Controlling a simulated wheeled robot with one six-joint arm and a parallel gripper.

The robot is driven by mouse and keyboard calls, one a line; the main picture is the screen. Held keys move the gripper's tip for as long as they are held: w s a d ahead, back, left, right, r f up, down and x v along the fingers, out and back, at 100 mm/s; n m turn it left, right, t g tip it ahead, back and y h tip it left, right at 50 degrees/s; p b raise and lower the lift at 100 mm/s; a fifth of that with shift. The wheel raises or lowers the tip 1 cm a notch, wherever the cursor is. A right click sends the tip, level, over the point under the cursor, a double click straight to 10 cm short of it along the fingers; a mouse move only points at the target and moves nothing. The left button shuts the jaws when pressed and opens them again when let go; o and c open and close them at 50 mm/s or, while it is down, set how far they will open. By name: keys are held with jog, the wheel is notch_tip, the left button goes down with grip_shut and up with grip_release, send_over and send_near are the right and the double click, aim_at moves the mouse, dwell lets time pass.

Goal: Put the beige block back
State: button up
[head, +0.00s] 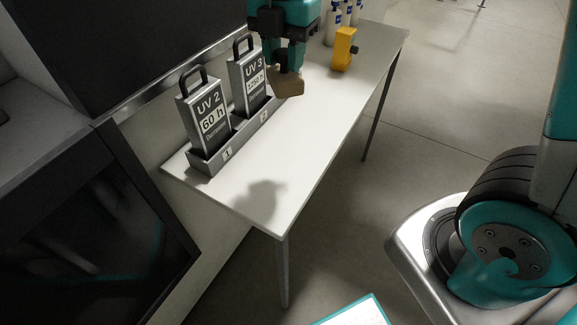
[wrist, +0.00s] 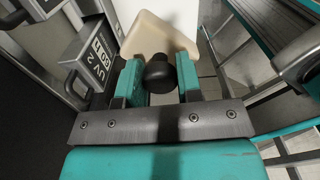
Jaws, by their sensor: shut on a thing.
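The beige block (wrist: 158,36) is in my gripper (wrist: 160,84), which is shut on the black knob (wrist: 160,74) on the block. In the head view the block (head: 288,83) hangs below my gripper (head: 284,66), above the white table and just right of the UV 3 case. I cannot tell whether it touches the table. My gripper hides part of the block in the head view.
A grey two-slot holder (head: 207,164) on the white table (head: 272,180) bears the UV 2 case (head: 203,112) and UV 3 case (head: 249,82). A yellow object (head: 344,50) and several bottles (head: 334,24) stand farther back. The table's near end is clear.

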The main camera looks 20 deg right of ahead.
jog(key=shift+m, duration=0.3)
jog(key=shift+s+d+f, duration=0.1)
jog(key=shift+d+f, duration=0.1)
jog(key=shift+f, duration=3.15)
jog(key=shift+w+d+f, duration=0.1)
jog(key=shift+d+f, duration=0.1)
jog(key=shift+f, duration=3.2)
jog(key=shift+s+d+f, duration=0.1)
jog(key=shift+d+f, duration=0.1)
jog(key=shift+f, duration=3.15)
jog(key=shift+f, duration=0.2)
jog(key=o, duration=0.9)
jog(key=shift+r, duration=0.15)
